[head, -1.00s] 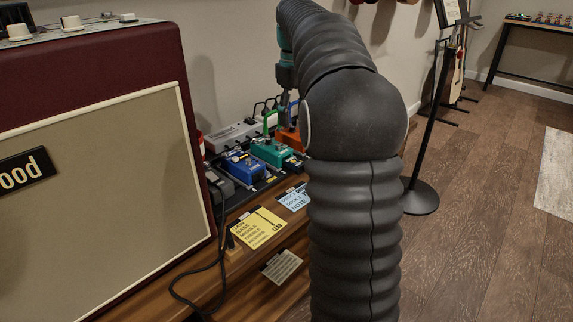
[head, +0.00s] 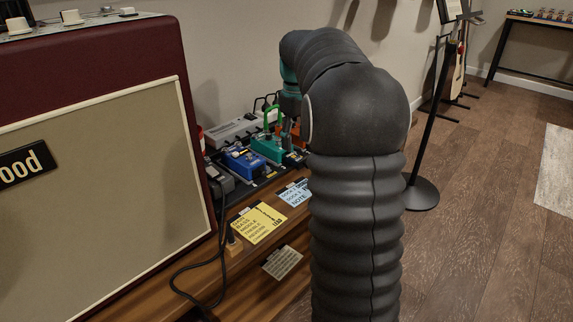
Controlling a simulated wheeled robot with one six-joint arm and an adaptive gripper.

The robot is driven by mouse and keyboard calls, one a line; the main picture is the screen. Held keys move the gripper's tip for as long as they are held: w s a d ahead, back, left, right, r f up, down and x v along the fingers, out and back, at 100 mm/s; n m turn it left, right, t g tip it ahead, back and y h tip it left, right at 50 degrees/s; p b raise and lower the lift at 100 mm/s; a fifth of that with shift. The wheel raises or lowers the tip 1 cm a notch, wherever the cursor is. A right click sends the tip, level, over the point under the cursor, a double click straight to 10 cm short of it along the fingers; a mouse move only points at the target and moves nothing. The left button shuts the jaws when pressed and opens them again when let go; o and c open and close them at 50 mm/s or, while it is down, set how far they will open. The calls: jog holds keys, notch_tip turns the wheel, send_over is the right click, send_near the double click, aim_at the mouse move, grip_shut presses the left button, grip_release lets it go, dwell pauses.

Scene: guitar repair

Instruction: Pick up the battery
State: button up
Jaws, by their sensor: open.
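I cannot make out a battery in the head view; my arm hides part of the pedalboard. My gripper (head: 288,128) is partly in view, small and dark, pointing down over the right end of the pedals. It is open, and I see nothing held in it. An orange pedal (head: 298,141) is mostly hidden behind it. A teal pedal (head: 266,147) and a blue pedal (head: 243,163) sit to its left on the dark pedalboard (head: 262,181).
A large red amplifier (head: 95,140) stands at the left on the wooden bench (head: 245,262). A yellow note (head: 258,224) and a blue note (head: 295,194) lie at the bench's front. A black cable (head: 195,268) runs down beside the amplifier. A stand (head: 421,195) stands on the floor behind.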

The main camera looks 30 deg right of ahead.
aim_at(295, 157)
notch_tip(295, 157, down, 5)
jog(key=shift+f+b, duration=0.1)
jog(key=shift+b, duration=0.55)
grip_shut()
